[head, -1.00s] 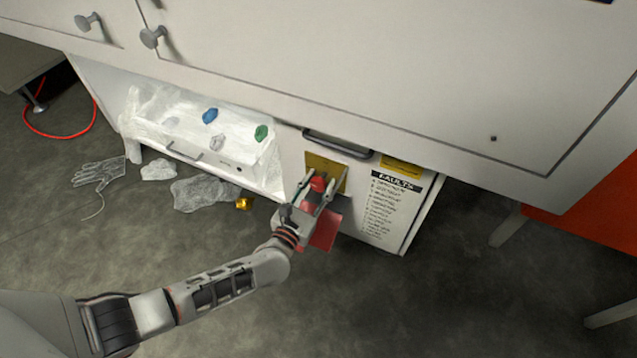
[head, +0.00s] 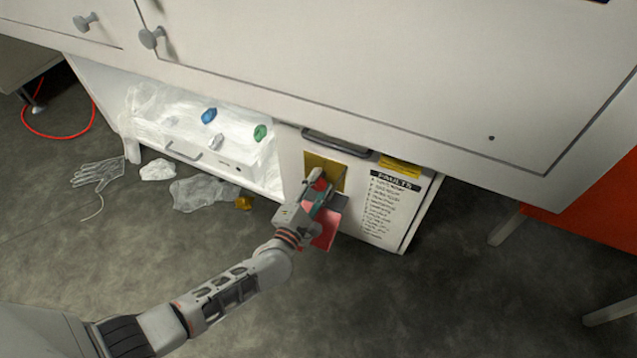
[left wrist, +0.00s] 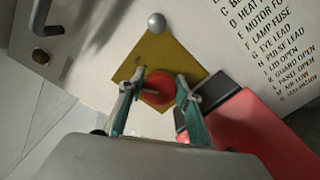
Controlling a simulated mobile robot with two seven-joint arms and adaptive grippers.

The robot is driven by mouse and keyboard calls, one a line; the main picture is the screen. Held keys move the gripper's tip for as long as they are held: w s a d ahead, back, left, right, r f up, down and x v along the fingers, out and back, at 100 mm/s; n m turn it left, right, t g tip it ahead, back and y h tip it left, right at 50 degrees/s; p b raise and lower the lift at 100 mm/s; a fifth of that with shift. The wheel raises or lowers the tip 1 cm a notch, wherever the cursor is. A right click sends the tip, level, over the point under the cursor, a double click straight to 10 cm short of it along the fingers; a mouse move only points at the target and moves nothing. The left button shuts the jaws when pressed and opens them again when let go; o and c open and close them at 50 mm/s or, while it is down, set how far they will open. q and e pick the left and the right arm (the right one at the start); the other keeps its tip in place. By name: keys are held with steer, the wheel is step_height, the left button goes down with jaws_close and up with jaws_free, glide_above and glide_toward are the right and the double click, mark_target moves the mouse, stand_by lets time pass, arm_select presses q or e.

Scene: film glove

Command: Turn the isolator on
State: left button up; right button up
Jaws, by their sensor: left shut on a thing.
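The isolator is a red rotary knob on a yellow plate, set in the white cabinet front. In the head view the yellow plate (head: 322,168) shows above my left gripper (head: 321,187), which largely covers the red knob. In the left wrist view the red knob (left wrist: 158,88) sits between the two fingers of my left gripper (left wrist: 160,92), in front of the yellow plate (left wrist: 165,58). The gripper is shut on the knob, one finger at each side. The gripper appears rolled relative to the plate. My right gripper is out of view.
A red tag or card (head: 325,232) hangs just below the knob, with a dark grey piece (left wrist: 213,112) beside it. A faults list (head: 395,205) is to the right. A dark handle (head: 336,143) is above. An open lit compartment (head: 190,178) is to the left.

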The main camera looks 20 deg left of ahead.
arm_select(q)
steer(key=m, duration=0.3)
steer(key=shift+f, duration=0.1)
steer(key=shift+m+p, duration=0.3)
steer(key=shift+m, duration=1)
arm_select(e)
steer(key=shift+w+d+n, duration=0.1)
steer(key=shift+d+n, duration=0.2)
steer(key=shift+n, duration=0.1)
arm_select(q)
steer(key=shift+f, duration=0.1)
steer(key=o, duration=1.1)
steer(key=s, duration=1.2)
steer(key=shift+a, duration=0.2)
